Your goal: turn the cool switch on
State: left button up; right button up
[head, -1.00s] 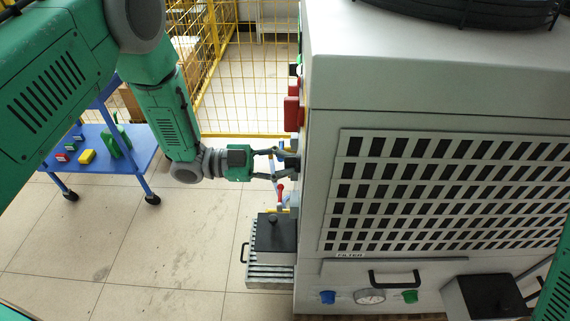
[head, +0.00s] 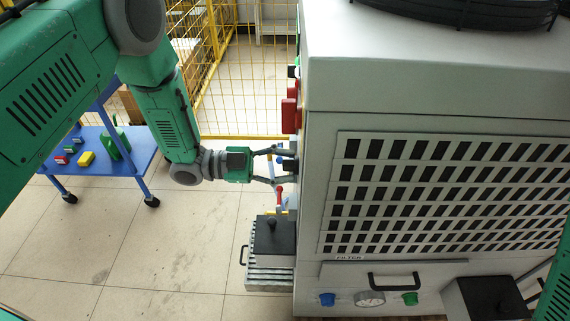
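The machine is a big light-grey cabinet (head: 322,130) on the right. On its left side face, seen nearly edge-on, a small dark switch-like part (head: 290,165) sticks out; I cannot read a label or tell its setting. My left gripper (head: 284,166) points right at this part, with its two fingers spread apart, one above and one below it. I cannot tell whether the fingers touch it. My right gripper is out of view; only a green piece of my arm shows at the lower right corner.
A red box (head: 291,115) sits above the gripper on the same face. A red-handled part (head: 279,195) is just below. A dark lidded box (head: 273,240) stands lower. A blue cart (head: 139,155) is at left, before a yellow fence (head: 245,85). Floor between is clear.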

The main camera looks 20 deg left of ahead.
pick_arm(q)
jog(key=v, duration=1.2)
jog(key=s+d+f+n+t+y, duration=0.1)
jog(key=s+f+n+y, duration=0.1)
jog(key=f+n+y, duration=0.45)
jog(key=s+d+f+n+t+y, duration=0.1)
jog(key=s+f+n+t+y, duration=0.15)
jog(key=f+n+y, duration=0.4)
jog(key=s+a+f+n+g+y, duration=0.2)
jog(key=s+n+g, duration=0.1)
jog(key=s, duration=0.7)
jog(key=s+a+f+n+g+y, duration=0.2)
jog(key=s+f+n+g, duration=0.1)
jog(key=s, duration=0.8)
jog(key=shift+n+g, duration=0.7)
jog(key=shift+g, duration=0.25)
jog(key=shift+a+f, duration=0.1)
jog(key=shift+a, duration=0.05)
